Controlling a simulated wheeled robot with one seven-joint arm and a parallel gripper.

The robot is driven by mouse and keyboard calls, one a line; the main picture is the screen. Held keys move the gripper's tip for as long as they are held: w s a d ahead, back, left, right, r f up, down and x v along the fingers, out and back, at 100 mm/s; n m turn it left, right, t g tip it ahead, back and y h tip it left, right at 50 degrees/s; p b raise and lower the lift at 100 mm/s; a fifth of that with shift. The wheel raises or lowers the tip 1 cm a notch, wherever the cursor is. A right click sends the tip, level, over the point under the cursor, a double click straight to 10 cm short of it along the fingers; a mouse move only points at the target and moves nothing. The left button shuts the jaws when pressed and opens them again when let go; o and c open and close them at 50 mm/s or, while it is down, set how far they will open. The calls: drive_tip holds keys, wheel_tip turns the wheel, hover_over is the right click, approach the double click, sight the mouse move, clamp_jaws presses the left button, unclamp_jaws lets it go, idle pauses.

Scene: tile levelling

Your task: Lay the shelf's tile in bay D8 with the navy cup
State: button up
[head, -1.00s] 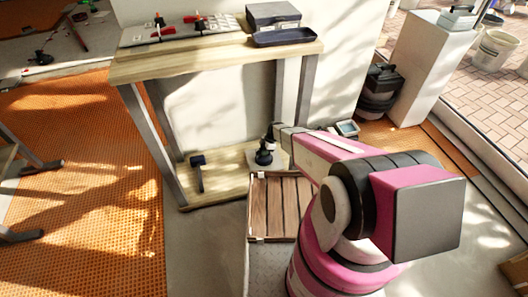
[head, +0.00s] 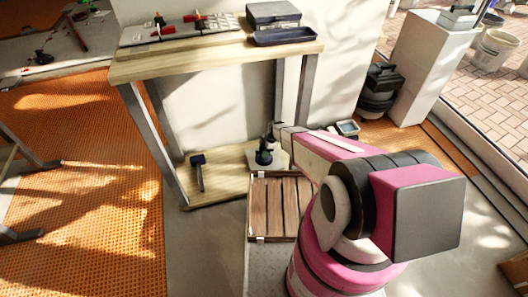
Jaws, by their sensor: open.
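A dark suction cup (head: 264,156) stands on the lower shelf (head: 225,180) of the wooden bench; its exact colour is hard to tell in the shade. A pale flat tile (head: 282,160) lies under or right beside it. My gripper (head: 270,130) is at the far end of my pink arm, just above the cup's top. The fingers are small and partly hidden, and I cannot tell whether they touch the cup. No bay labelled D8 can be read.
A dark mallet (head: 198,172) stands on the shelf left of the cup. A slatted wooden rack (head: 276,208) lies in front of the shelf. The bench top (head: 180,62) carries a grey case (head: 273,14) and a navy tray (head: 285,37). Orange matting (head: 90,200) covers the left floor.

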wheel_tip(320, 180, up, 4)
drive_tip(key=shift+s+r, duration=0.1)
drive_tip(key=shift+r, duration=0.05)
drive_tip(key=s+a+r, duration=0.6)
drive_tip(key=s+a, duration=0.2)
drive_tip(key=shift+s+r, duration=0.15)
drive_tip(key=shift+r, duration=0.05)
drive_tip(key=shift+s, duration=0.15)
